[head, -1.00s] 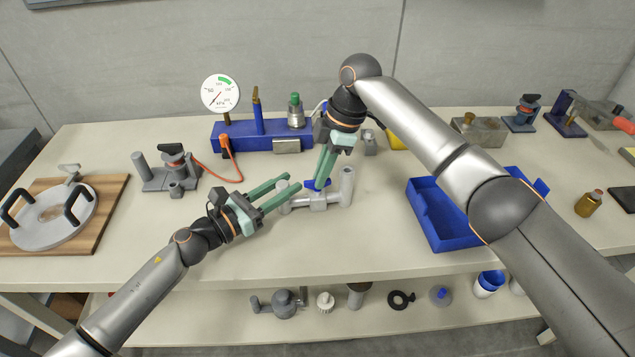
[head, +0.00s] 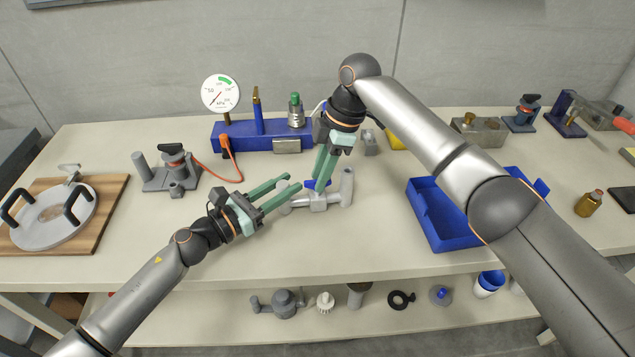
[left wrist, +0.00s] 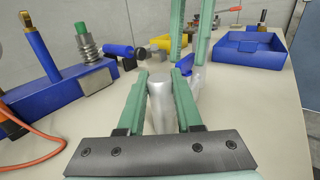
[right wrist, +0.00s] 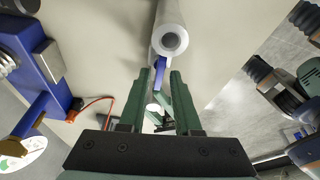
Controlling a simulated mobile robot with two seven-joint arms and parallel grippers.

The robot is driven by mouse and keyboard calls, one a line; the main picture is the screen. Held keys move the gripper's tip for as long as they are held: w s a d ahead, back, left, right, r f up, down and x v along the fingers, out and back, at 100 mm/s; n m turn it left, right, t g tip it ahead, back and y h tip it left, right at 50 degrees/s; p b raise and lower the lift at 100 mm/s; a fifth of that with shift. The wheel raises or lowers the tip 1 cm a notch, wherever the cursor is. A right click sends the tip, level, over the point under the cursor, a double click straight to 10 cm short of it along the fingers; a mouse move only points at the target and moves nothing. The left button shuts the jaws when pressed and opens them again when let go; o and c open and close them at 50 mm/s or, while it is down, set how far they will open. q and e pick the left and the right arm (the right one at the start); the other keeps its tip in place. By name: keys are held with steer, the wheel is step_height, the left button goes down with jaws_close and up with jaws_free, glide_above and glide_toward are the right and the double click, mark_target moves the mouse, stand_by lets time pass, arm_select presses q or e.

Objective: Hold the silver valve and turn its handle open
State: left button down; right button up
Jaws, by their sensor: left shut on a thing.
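The silver valve (head: 318,203) lies near the table's front middle, with upright pipe ends at its left and right. My left gripper (head: 292,183) is shut on its left pipe end; the left wrist view shows this silver cylinder (left wrist: 160,105) between the fingers. My right gripper (head: 318,184) points down over the valve's middle with its fingers apart. The blue handle (head: 311,183) is partly hidden behind these fingers. In the right wrist view the handle (right wrist: 161,66) shows near the fingertips, beside the valve's pipe end (right wrist: 172,40). I cannot tell whether the fingers touch it.
A blue manifold (head: 230,137) with a pressure gauge (head: 220,94) stands behind. A blue tray (head: 445,230) is on the right. The table in front of the valve is clear.

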arm_select(q)
steer(key=shift+s+f, duration=0.1)
steer(key=shift+f, duration=0.45)
arm_select(e)
steer(key=shift+r, duration=2.95)
arm_select(q)
steer(key=c, duration=0.8)
jaws_free()
steer(key=shift+r, duration=0.1)
arm_select(e)
steer(key=shift+w, duration=0.1)
arm_select(q)
steer(key=o, duration=0.3)
steer(key=shift+r, duration=0.2)
steer(key=shift+a, duration=0.1)
steer(key=shift+b+v, duration=0.35)
steer(key=shift+v, duration=2.1)
arm_select(e)
steer(key=shift+f, duration=0.45)
arm_select(q)
steer(key=shift+b+v, duration=0.35)
steer(key=shift+v, duration=1.6)
arm_select(e)
steer(key=shift+f, duration=0.35)
